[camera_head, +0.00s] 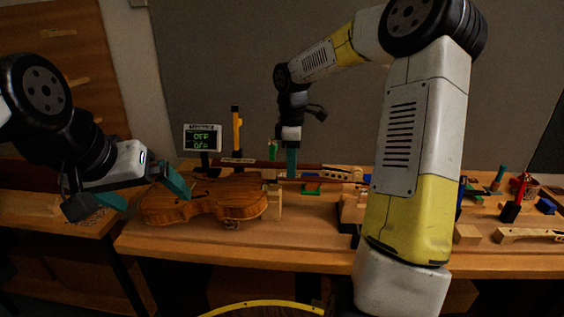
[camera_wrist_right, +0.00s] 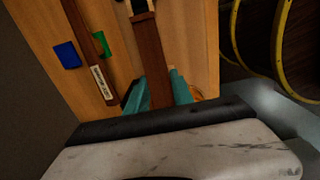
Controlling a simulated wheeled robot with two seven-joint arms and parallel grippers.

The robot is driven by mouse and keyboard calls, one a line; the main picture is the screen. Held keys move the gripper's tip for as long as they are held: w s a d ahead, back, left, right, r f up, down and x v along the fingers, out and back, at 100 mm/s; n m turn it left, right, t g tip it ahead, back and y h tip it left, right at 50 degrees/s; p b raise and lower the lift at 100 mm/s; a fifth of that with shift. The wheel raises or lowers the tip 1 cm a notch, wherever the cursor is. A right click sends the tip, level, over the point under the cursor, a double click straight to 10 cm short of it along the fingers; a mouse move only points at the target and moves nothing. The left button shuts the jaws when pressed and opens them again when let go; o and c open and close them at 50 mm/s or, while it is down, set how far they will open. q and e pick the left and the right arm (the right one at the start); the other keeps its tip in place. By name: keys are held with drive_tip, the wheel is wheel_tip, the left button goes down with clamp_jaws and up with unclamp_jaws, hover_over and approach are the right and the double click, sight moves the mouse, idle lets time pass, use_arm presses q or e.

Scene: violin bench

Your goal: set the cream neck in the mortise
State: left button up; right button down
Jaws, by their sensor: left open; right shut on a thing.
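The orange-brown violin body (camera_head: 215,197) lies flat on the bench, left of centre in the head view. My right gripper (camera_head: 291,172) is shut on a neck with a dark red-brown fingerboard, just right of the body. The neck's cream scroll end (camera_head: 343,173) points right. In the right wrist view the brown fingerboard (camera_wrist_right: 150,55) runs between the teal fingers of the right gripper (camera_wrist_right: 158,95). The neck's inner end and the mortise are hidden or too small to make out. My left gripper (camera_head: 143,195) is open and empty at the body's left end.
A labelled dark strip (camera_wrist_right: 95,62) lies beside the held neck. A display (camera_head: 202,138) reading OFF stands behind the body. A pale block (camera_head: 274,203) stands at the body's right end. Another cream neck (camera_head: 528,235) lies at the far right, near small tools.

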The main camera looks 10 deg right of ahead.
drive_tip(key=shift+f, duration=0.15)
drive_tip(key=shift+f, duration=1.5)
drive_tip(key=shift+f, duration=0.4)
idle(0.6)
drive_tip(key=shift+f, duration=1)
idle(0.4)
drive_tip(key=c, duration=1)
unclamp_jaws()
